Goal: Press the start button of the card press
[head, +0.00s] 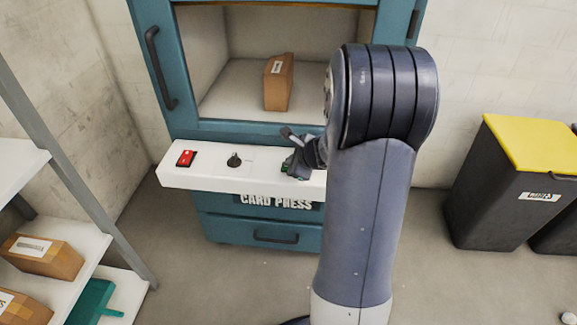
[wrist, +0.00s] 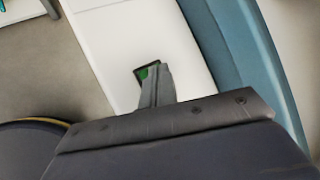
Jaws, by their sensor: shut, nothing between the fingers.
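The card press (head: 277,202) is a blue cabinet with a white control panel (head: 215,178) along its front. A green button (head: 286,168) sits on the panel, partly hidden by my gripper (head: 290,168). In the wrist view the green button (wrist: 146,72) shows just past the tips of my gripper (wrist: 155,72), in a dark frame. My gripper is shut and empty, its fingertips over the button's edge. I cannot tell whether they touch it. A red switch (head: 186,158) and a black knob (head: 234,160) sit further left on the panel.
A cardboard box (head: 279,82) stands in the cabinet's open bay. A shelf (head: 84,254) with boxes is at the left. Dark bins, one with a yellow lid (head: 535,143), stand at the right. The floor between the press and the bins is clear.

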